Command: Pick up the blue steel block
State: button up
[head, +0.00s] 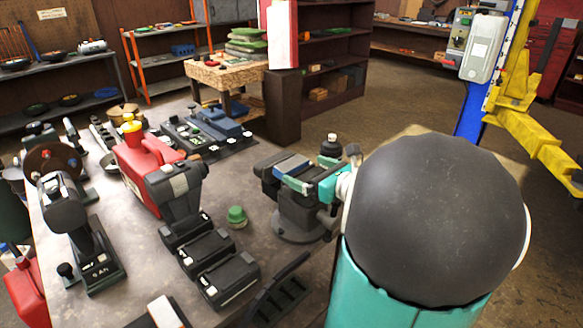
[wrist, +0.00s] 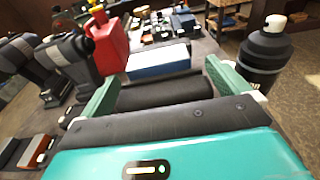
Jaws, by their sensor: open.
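The blue steel block (head: 292,166) lies on top of the dark bench vise (head: 297,222). In the wrist view the block (wrist: 158,64) shows a bright pale top and a blue side, just beyond the rounded dark part of the vise (wrist: 165,91). My gripper (head: 294,173) is open, with its green fingers reaching toward the block from the right in the head view. In the wrist view my gripper (wrist: 162,72) has one fingertip on each side of the block's near end, with gaps visible. Nothing is held. The block's underside is hidden.
A black bottle (wrist: 264,52) stands close to the right finger. A red can (head: 146,165), black power tools (head: 178,195) and battery packs (head: 228,279) crowd the bench. A green cap (head: 237,216) sits left of the vise. A yellow and blue lift (head: 515,100) stands at right.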

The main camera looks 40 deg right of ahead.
aim_at(298, 167)
jog(key=w, duration=0.4)
jog(key=shift+w+a+f, duration=0.25)
jog(key=shift+f, duration=0.05)
jog(key=c, duration=1.2)
jog(key=shift+o, duration=0.2)
jog(key=shift+r, duration=0.5)
notch_tip(298, 167, up, 2)
jog(key=s+r, duration=0.2)
jog(key=s+d+r, duration=0.1)
jog(key=s+r, duration=0.1)
jog(key=r, duration=0.1)
jog(key=shift+s+d+r, duration=0.15)
jog(key=shift+r, duration=0.15)
jog(key=s+d+r, duration=0.2)
jog(key=s+r, duration=0.2)
jog(key=s, duration=0.5)
jog(key=shift+d+r, duration=0.25)
jog(key=shift+d, duration=0.1)
